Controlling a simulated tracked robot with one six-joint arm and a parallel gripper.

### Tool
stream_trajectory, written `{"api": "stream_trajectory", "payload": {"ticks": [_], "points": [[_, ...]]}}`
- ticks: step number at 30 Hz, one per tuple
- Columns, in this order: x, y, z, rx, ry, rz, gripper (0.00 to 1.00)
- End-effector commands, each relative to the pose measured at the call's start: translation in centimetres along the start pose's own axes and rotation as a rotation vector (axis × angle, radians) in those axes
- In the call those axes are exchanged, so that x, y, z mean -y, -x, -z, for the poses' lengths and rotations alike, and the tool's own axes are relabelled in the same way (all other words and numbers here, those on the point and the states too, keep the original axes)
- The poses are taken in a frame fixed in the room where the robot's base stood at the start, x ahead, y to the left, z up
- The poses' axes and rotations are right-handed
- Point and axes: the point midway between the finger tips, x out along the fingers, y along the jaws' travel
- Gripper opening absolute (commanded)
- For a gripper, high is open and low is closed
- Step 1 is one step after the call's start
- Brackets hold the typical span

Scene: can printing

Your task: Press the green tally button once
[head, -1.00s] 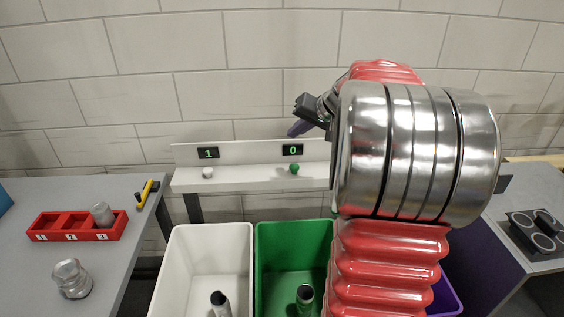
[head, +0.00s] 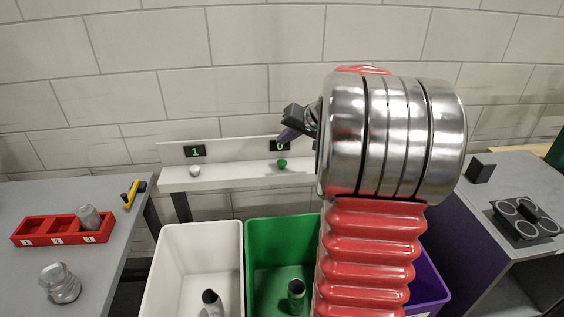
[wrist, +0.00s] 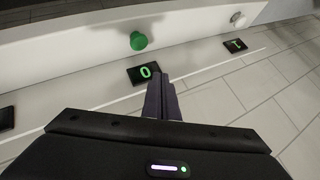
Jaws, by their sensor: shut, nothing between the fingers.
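The green tally button (head: 282,163) sits on the white shelf (head: 236,179) below a small black display (head: 279,146) that reads 0. In the wrist view the green button (wrist: 138,41) stands clear of my fingers, beyond the 0 display (wrist: 143,74). My gripper (head: 282,138) is shut and empty, its purple fingers pointing down-left, partly in front of the 0 display and above the button in the head view. The closed fingers also show in the wrist view (wrist: 160,84), apart from the button.
A white button (head: 194,171) sits to the left under a display (head: 195,151) reading 1. White (head: 160,270) and green (head: 257,235) bins below each hold a can. A red tray (head: 35,231) stands on the left table.

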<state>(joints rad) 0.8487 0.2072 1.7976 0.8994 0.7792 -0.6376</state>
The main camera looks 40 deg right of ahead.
Motion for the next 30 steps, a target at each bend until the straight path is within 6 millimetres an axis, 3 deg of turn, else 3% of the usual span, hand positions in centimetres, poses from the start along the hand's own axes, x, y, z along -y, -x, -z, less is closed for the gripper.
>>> {"api": "stream_trajectory", "payload": {"ticks": [13,30], "points": [[-2.2,-3.0,-2.2,0.002,-0.002,-0.001,0.0],[-2.4,-3.2,-2.4,0.001,-0.001,-0.001,0.0]]}}
